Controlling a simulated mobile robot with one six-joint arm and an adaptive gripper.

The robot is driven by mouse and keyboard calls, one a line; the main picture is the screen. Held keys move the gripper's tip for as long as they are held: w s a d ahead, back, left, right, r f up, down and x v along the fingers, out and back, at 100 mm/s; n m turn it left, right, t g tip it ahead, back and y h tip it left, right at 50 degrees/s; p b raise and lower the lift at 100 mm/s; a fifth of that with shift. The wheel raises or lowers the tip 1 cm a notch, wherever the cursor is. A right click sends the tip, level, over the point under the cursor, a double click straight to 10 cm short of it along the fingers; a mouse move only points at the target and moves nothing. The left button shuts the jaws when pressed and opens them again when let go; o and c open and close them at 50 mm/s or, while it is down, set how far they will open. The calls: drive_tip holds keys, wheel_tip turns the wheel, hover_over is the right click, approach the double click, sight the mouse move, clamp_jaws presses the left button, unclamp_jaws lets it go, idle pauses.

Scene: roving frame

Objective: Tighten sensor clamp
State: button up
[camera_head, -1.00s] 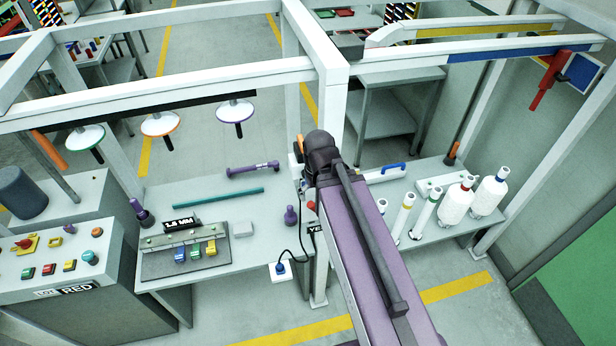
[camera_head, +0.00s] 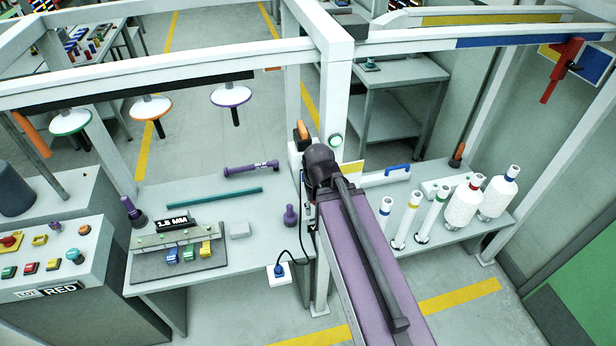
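My purple arm (camera_head: 375,265) rises from the bottom of the head view to a dark joint (camera_head: 322,165) in front of the white frame's middle post (camera_head: 338,100). My gripper's fingers do not show; the arm may hide them. Near the joint, a white box (camera_head: 296,160) with an orange part (camera_head: 302,131) is at the post's left side. A green-rimmed round part (camera_head: 335,141) shows on the post, above a yellow-and-white plate (camera_head: 351,168). I cannot tell which of these, if any, is the sensor clamp. I cannot see whether anything touches the joint.
White bottles and tubes stand on the right bench (camera_head: 455,235). Beams cross overhead. A black cable (camera_head: 287,252) hangs beside the post.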

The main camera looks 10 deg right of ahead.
wheel_tip(320, 180, down, 16)
drive_tip(key=b, duration=1.4)
drive_tip(key=shift+b, duration=0.35)
drive_tip(key=shift+d, duration=0.15)
